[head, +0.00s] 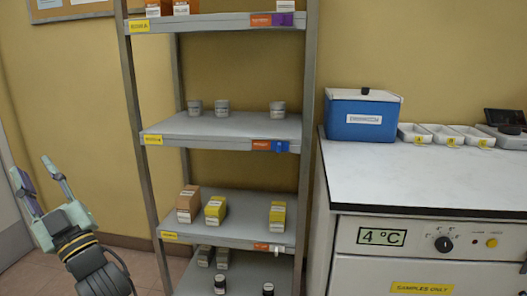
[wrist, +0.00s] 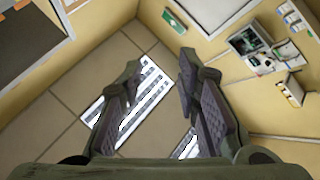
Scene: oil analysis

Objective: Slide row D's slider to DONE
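A grey shelf rack (head: 215,131) stands left of centre in the head view, with yellow row labels on its shelf edges. The labels are too small to read surely, so I cannot tell which row is D. The lowest visible slider is whitish (head: 278,250), right of an orange label (head: 261,247) on the third shelf's edge. A blue slider (head: 280,146) and a purple slider (head: 283,19) sit likewise on the shelves above. My gripper (head: 33,170) is raised left of the rack, apart from it. It is open and empty, as its spread fingers show in the wrist view (wrist: 158,75).
Several cups, boxes and dark bottles stand on the shelves. Right of the rack is a white-topped cabinet (head: 420,180) with a blue box (head: 362,116) and trays (head: 448,135). The wall (head: 75,110) is behind my gripper. Floor shows left of the rack.

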